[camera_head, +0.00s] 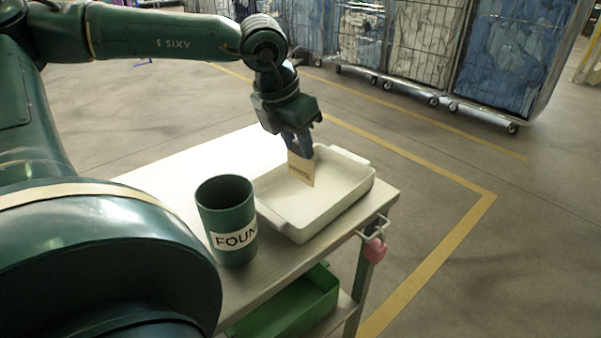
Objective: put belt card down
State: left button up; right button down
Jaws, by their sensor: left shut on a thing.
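The belt card (301,169) is a small tan card with dark printing on it. My left gripper (300,150) is shut on the card's upper edge and points down. The card hangs upright, over the inside of a white tray (283,222) on the cart top. I cannot tell whether the card's lower edge touches the tray floor. The gripper's fingers hide the top of the card. My right gripper is not in view.
A green cup (222,205) labelled "FOUN..." stands just left of the tray. The cart top (262,268) is otherwise mostly clear. A pink padlock (374,250) hangs at its right edge, and a green bin (300,305) sits below. Wheeled cages (500,62) stand behind.

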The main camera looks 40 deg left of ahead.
aim_at(300, 171)
pick_arm(q)
notch_tip(300, 171, down, 5)
jog(key=shift+f, duration=0.1)
dwell(0.3)
jog(key=shift+f+b, duration=0.1)
jog(key=shift+b, duration=0.2)
jog(key=o, duration=1)
